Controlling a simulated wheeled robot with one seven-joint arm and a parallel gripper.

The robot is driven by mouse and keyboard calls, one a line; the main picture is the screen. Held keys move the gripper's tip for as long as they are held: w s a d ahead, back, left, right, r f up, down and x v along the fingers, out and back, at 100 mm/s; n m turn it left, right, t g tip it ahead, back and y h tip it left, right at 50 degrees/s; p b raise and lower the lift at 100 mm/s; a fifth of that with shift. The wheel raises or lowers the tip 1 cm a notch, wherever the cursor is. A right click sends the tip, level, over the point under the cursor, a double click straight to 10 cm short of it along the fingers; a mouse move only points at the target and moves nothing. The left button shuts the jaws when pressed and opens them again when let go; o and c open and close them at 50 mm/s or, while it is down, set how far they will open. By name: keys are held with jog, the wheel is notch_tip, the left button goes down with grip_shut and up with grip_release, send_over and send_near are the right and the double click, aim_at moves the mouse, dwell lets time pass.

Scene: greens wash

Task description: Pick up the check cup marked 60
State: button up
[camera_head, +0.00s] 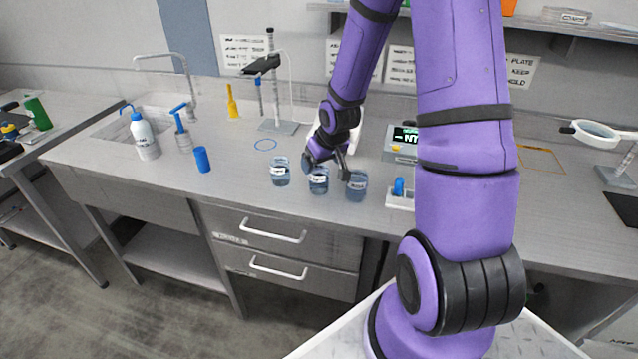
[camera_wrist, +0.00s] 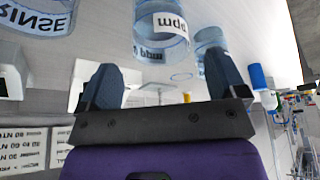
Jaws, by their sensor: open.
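Three clear glass cups with white labels and bluish liquid stand in a row near the bench's front edge in the head view: a left cup (camera_head: 280,173), a middle cup (camera_head: 318,182) and a right cup (camera_head: 356,187). My gripper (camera_head: 326,164) is open, low over the middle cup. In the wrist view, its two fingers (camera_wrist: 160,72) point toward a cup labelled "ppm" (camera_wrist: 162,35), centred beyond the tips. Another cup (camera_wrist: 209,40) and a cup marked "RINSE" (camera_wrist: 42,14) flank it. No number is readable, so I cannot tell which is 60.
A meter box (camera_head: 403,145) and a small white tray (camera_head: 400,201) with a blue item sit right of the cups. A probe stand (camera_head: 279,127) is behind. A blue cylinder (camera_head: 202,159) and wash bottle (camera_head: 144,135) stand left. Bench between them and the cups is clear.

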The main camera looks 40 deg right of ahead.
aim_at(317, 173)
jog(key=shift+x, duration=3.05)
jog(key=shift+a, duration=0.15)
jog(key=c, duration=1.1)
